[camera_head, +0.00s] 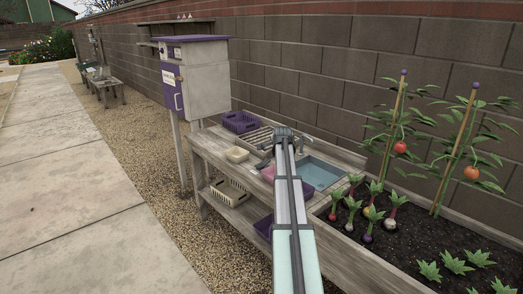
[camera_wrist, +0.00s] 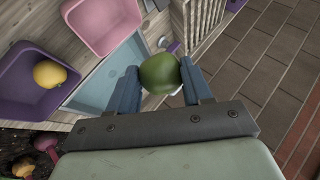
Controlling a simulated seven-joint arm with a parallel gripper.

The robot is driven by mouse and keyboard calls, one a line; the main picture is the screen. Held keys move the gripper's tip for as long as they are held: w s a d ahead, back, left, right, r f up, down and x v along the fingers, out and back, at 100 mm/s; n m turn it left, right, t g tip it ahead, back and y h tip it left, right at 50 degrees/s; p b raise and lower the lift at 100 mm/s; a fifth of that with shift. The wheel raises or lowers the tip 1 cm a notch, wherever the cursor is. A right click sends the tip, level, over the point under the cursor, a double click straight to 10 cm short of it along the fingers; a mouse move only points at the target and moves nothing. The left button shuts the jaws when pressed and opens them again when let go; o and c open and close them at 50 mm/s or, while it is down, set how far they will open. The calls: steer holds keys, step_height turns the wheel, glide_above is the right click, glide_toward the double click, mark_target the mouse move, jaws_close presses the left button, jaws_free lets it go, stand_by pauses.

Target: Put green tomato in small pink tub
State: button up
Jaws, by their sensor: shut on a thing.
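My gripper (camera_wrist: 160,85) is shut on the green tomato (camera_wrist: 160,72), which sits between the two blue fingers in the wrist view. The small pink tub (camera_wrist: 104,27) is to the upper left of the tomato in the wrist view, apart from my fingers, and the part of it in view looks empty. In the head view the pink tub (camera_head: 268,173) shows just left of my arm on the wooden bench. My arm hides the tomato in the head view.
A purple tub (camera_wrist: 45,95) holds a yellow round fruit (camera_wrist: 50,73). A blue basin (camera_head: 318,174) is set in the bench (camera_head: 215,147). A cream dish (camera_head: 237,154) and purple crate (camera_head: 240,121) stand to the left. A planted bed (camera_head: 400,245) lies at right.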

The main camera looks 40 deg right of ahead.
steer(key=w+f+y, duration=0.1)
steer(key=w+d+f+n+g+y, duration=0.1)
steer(key=f, duration=0.1)
steer(key=w+f+n+y, duration=0.1)
steer(key=shift+w+d+f, duration=0.1)
steer(key=shift+d+f, duration=0.15)
steer(key=shift+d, duration=0.1)
steer(key=shift+g, duration=0.3)
steer(key=shift+f, duration=3.6)
steer(key=o, duration=1.3)
steer(key=shift+r, duration=0.15)
